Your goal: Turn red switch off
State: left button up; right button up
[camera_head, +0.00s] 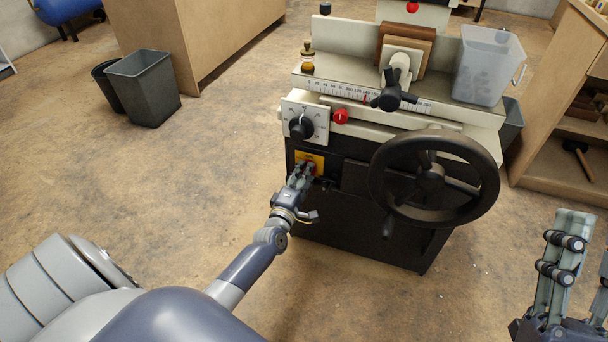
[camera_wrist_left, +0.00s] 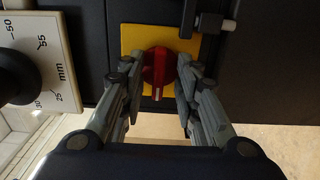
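The red switch (camera_wrist_left: 157,70) is a round knob with a ridge and a white mark, mounted on a yellow plate (camera_wrist_left: 131,42) on the machine's dark front. In the left wrist view its ridge and mark point down the picture. My left gripper (camera_head: 308,169) is at the switch, with one finger on each side of the knob (camera_wrist_left: 160,72). The fingertips are very close to its edges; I cannot tell whether they press on it. In the head view the fingers mostly hide the switch. My right gripper (camera_head: 590,238) is raised at the right edge, partly cut off, open and empty.
Beside the switch are a dial with a black knob (camera_head: 301,128), a red button (camera_head: 341,116) and a large handwheel (camera_head: 432,178). A clear bin (camera_head: 487,66) stands on the machine. A shelf (camera_head: 556,165) is at right. The floor before the machine is free.

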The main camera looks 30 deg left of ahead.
pick_arm(q)
jog(key=v, duration=1.2)
jog(key=shift+d, duration=0.1)
dwell(0.4)
